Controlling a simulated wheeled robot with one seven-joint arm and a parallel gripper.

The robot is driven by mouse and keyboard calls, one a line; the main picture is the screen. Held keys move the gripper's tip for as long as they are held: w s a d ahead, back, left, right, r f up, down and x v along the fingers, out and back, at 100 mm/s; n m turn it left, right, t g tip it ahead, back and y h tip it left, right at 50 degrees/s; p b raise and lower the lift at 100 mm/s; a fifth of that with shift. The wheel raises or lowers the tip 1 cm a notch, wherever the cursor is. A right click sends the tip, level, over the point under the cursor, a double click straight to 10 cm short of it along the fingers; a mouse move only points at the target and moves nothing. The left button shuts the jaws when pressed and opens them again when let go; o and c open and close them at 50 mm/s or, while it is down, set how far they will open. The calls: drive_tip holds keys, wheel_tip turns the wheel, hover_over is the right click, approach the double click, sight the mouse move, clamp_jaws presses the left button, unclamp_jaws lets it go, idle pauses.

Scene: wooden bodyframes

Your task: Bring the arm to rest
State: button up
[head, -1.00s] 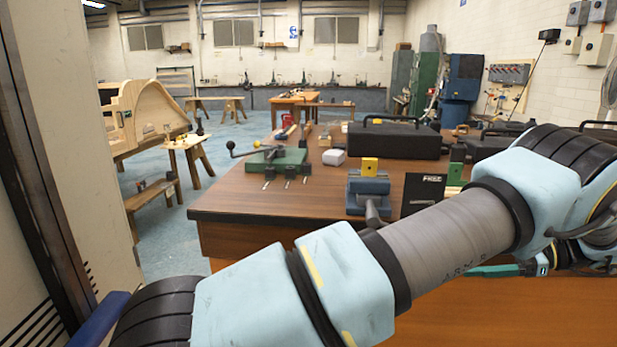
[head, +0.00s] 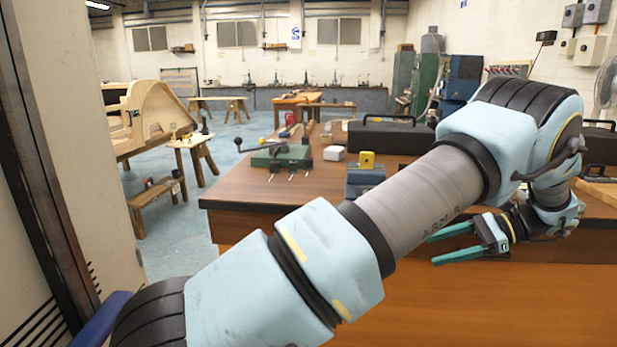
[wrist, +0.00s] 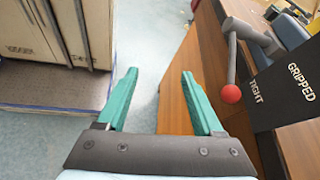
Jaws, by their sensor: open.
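My arm (head: 415,205) reaches across the head view from the lower left and folds back at the elbow on the right. My gripper (head: 432,250) has two green fingers and hangs in front of the wooden workbench (head: 240,196), near its front face. In the wrist view my gripper (wrist: 158,75) is open, with nothing between the fingers. The bench's edge and side show right behind the right finger. I cannot tell how wide the gap is between that finger and the bench.
On the bench are a blue vise (head: 362,183) with a yellow block (head: 367,160), a green clamp tool (head: 280,155), a white box (head: 334,153) and a black case (head: 390,138). The wrist view shows a red-knobbed lever (wrist: 230,93), a black sign (wrist: 290,85) and a pale cabinet (wrist: 60,35).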

drive_tip(key=w+a+r+n+g+h, duration=0.1)
drive_tip(key=w+a+n+g+h, duration=0.15)
drive_tip(key=a, duration=0.65)
drive_tip(key=w+a+n+g+h, duration=0.2)
drive_tip(key=a+n+h, duration=0.2)
drive_tip(key=a, duration=0.6)
drive_tip(key=s+a+n+t+h, duration=0.2)
drive_tip(key=s+a+n+h, duration=0.1)
drive_tip(key=a, duration=0.5)
drive_tip(key=s+a+r+n+t+h, duration=0.1)
drive_tip(key=s+a+n+h, duration=0.2)
drive_tip(key=s+a+n, duration=0.3)
drive_tip(key=shift+s+a+r+n+t, duration=0.3)
drive_tip(key=shift+a+n+t, duration=0.05)
drive_tip(key=shift+a, duration=0.85)
drive_tip(key=shift+h, duration=0.25)
